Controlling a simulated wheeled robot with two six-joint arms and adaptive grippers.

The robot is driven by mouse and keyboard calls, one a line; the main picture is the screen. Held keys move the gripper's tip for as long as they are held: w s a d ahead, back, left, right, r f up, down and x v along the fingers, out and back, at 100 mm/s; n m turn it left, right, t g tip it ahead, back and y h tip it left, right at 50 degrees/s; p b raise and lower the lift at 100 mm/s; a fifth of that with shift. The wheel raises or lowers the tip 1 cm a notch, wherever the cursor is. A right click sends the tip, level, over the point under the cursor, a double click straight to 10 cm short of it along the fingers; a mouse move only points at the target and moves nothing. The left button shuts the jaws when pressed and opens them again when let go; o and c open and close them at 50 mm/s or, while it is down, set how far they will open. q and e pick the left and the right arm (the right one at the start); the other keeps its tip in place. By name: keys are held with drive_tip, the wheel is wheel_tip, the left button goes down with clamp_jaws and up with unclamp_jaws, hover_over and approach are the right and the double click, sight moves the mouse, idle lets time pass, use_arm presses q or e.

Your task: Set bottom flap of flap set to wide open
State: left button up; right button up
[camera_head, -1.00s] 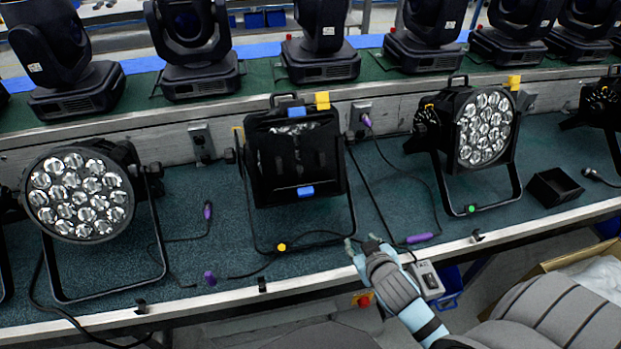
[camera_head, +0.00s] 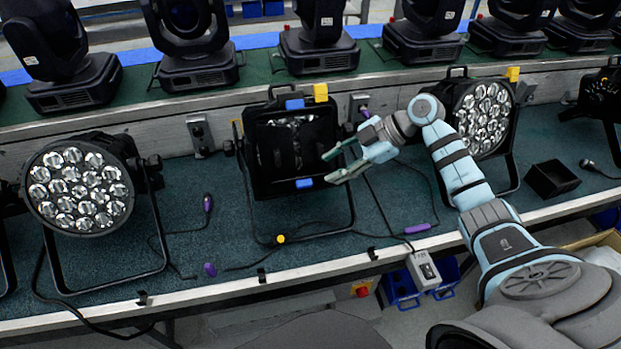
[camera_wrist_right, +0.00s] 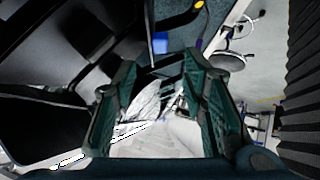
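The flap set is a black square frame on the front of the middle par can (camera_head: 290,122), with blue tabs at its top and bottom. The bottom flap's blue tab (camera_head: 304,184) sits at the lower edge, and a blue tab also shows in the right wrist view (camera_wrist_right: 160,43). How far the dark bottom flap stands open is hard to tell. My right gripper (camera_head: 330,168) is open and empty, just right of the flap set's lower right side, its fingertips pointing left. Its two teal fingers stand apart in the right wrist view (camera_wrist_right: 160,110). My left gripper is not in view.
Par cans with bare lenses stand left (camera_head: 80,188) and right (camera_head: 484,118), the right one partly behind my right arm. Purple-ended cables (camera_head: 417,228) lie on the bench. A small black box (camera_head: 552,179) stands at right. Moving heads line the back shelf.

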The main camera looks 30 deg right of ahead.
sight(305, 183)
drive_tip(key=x, duration=0.8)
drive_tip(key=shift+f, duration=0.1)
clamp_jaws()
drive_tip(key=shift+a, duration=0.1)
